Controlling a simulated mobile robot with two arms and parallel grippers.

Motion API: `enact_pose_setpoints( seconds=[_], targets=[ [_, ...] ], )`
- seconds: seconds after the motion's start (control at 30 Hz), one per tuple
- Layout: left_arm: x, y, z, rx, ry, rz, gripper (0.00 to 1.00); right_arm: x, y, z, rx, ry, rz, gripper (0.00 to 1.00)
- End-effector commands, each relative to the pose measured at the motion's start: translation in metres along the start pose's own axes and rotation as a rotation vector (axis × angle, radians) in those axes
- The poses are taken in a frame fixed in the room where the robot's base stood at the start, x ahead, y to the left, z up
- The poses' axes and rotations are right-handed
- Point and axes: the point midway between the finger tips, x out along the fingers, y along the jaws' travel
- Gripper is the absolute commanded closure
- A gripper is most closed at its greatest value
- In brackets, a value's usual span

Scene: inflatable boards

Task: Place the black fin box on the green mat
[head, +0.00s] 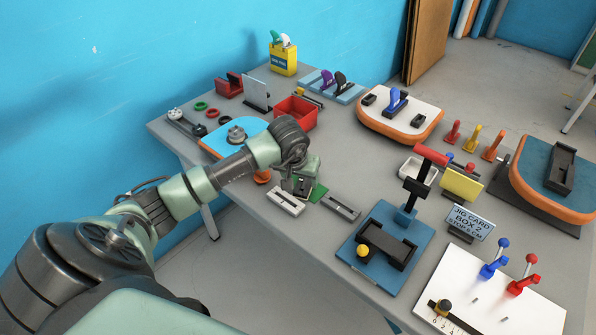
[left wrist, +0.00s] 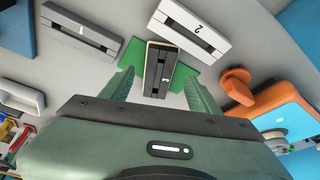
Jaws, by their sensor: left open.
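The black fin box (left wrist: 157,75), dark with a slot along its top and pale edges, lies over the green mat (left wrist: 184,76) in the left wrist view. Green mat shows on both sides of it. The mat also shows in the head view (head: 319,192), partly hidden by my left gripper (head: 301,186). In the left wrist view my left gripper (left wrist: 160,80) is open, with one finger on each side of the box and gaps between. Whether the box rests flat on the mat is hard to tell. My right gripper is not in view.
An orange knob (left wrist: 236,84) stands nearby. In the head view, a red tray (head: 295,113) is behind the arm and a blue-based jig (head: 360,262) stands to the right.

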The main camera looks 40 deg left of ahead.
Motion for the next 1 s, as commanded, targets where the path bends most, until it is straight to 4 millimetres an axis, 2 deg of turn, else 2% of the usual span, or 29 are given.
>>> enact_pose_setpoints(
  seconds=[0.2,0.4,0.57,1.0],
  targets=[
    [-0.046,-0.001,0.0,0.002,0.005,-0.002,0.39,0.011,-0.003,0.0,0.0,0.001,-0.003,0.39],
    [-0.07,0.0,0.0,0.001,0.002,0.0,0.39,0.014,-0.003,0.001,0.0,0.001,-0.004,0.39],
    [-0.076,0.0,0.001,-0.001,-0.001,-0.001,0.39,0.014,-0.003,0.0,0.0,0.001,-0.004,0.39],
    [-0.076,0.0,0.001,-0.001,-0.001,0.0,0.39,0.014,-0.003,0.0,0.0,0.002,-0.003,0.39]
  ],
)
